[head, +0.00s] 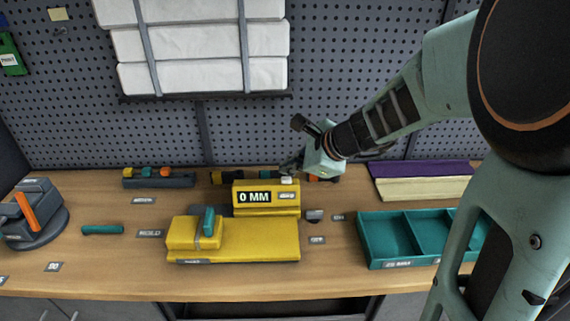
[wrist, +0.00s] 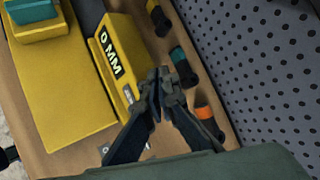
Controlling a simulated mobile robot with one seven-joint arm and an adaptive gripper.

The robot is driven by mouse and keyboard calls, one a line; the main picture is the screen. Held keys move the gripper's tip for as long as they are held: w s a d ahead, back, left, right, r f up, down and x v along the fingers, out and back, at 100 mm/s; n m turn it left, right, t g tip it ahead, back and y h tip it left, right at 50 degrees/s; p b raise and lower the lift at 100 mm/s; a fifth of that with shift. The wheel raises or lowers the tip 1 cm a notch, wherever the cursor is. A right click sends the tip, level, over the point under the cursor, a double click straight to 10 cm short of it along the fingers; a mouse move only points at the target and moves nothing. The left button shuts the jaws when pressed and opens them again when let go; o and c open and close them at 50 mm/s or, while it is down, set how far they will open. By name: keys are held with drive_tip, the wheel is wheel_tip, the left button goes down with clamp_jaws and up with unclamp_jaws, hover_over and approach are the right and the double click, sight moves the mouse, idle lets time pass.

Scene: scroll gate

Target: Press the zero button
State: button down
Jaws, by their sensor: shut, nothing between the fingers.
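The yellow gauge (head: 266,210) stands on the bench, its display (head: 254,197) reading 0 MM. A pale button (head: 287,181) sits on the right of its top, with a small label (head: 287,196) below it on the front. The gauge also shows in the wrist view (wrist: 92,33), tilted. My gripper (head: 290,168) is shut and empty, its fingertips just above and behind the button. In the wrist view the fingertips (wrist: 162,78) are by the gauge's top edge, near the label (wrist: 129,96), and hide the button. Contact cannot be told.
A yellow block with a teal clamp (head: 208,231) is in front of the gauge. Dark cylinders with coloured bands (wrist: 184,66) lie behind it. A teal divided tray (head: 380,250) is at right. A teal marker (head: 102,230) and a grey device (head: 35,215) are at left.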

sight(287, 180)
wheel_tip(287, 180, up, 5)
drive_tip(key=p, duration=0.4)
idle(0.8)
drive_tip(key=shift+a, duration=0.1)
